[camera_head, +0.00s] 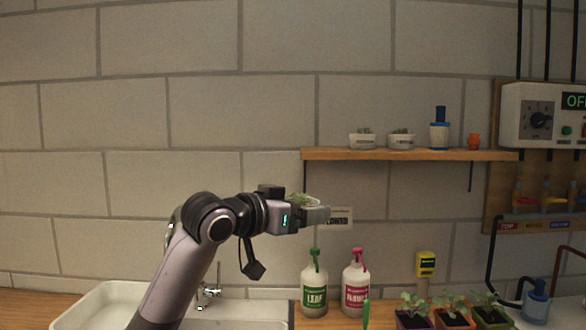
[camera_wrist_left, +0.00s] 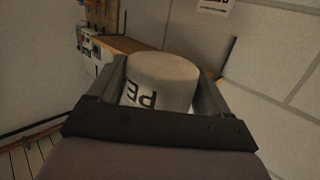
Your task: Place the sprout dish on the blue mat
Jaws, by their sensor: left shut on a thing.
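My left gripper (camera_head: 316,211) is shut on a sprout dish (camera_head: 302,200), held in the air in front of the wall, left of and below the shelf. Green sprouts show above the fingers; most of the dish is hidden by them. In the left wrist view the pale, round dish (camera_wrist_left: 164,82) sits between both fingers, with dark letters reading "PE" upside down on its side. I see no blue mat in either view. My right gripper is not in view.
Below stand spray bottles (camera_head: 314,290) and seedling pots (camera_head: 453,319). A sink (camera_head: 250,309) is at lower left.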

